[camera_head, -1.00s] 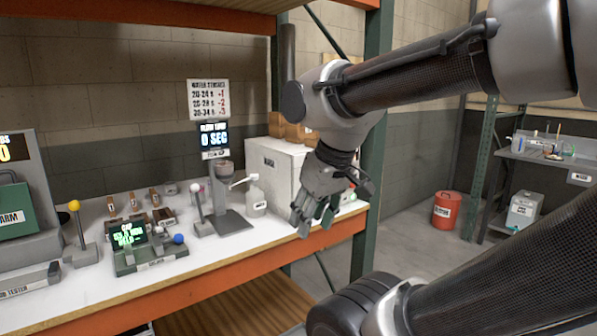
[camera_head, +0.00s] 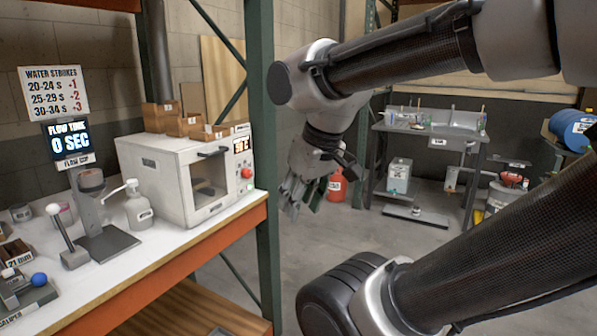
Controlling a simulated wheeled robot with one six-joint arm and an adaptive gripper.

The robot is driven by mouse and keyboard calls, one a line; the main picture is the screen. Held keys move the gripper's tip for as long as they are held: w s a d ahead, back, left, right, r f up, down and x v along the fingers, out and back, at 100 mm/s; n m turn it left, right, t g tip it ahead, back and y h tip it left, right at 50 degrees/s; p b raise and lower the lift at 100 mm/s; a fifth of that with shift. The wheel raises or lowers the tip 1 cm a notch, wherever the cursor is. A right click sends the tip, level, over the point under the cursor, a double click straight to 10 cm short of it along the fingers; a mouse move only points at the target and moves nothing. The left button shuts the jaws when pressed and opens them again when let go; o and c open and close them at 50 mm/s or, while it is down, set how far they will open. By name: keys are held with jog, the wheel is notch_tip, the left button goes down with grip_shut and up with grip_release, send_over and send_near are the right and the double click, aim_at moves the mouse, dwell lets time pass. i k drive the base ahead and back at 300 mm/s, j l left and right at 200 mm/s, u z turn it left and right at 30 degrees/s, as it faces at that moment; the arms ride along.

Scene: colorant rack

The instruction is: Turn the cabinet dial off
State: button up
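The white cabinet (camera_head: 165,184) stands on the bench at the left of centre, with a dark window and handle on its front. A narrow control panel at its right front edge has a small lit display (camera_head: 241,145) and a round red control (camera_head: 247,173). Small details lower on the panel are too small to tell, so I cannot read how a dial is set.
The green rack post (camera_head: 262,130) stands just right of the cabinet. Wooden boxes (camera_head: 185,124) sit on top of it. A pump bottle (camera_head: 138,207) and the flow cup stand (camera_head: 95,215) are to its left.

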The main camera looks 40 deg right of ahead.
aim_at(245, 173)
jog(key=z, duration=0.6)
jog(key=i+j+z, duration=0.15)
jog(key=j, duration=0.2)
jog(key=i+j+z, duration=0.2)
jog(key=j, duration=0.2)
jog(key=i+j+z, duration=0.15)
jog(key=j, duration=0.25)
jog(key=i, duration=0.1)
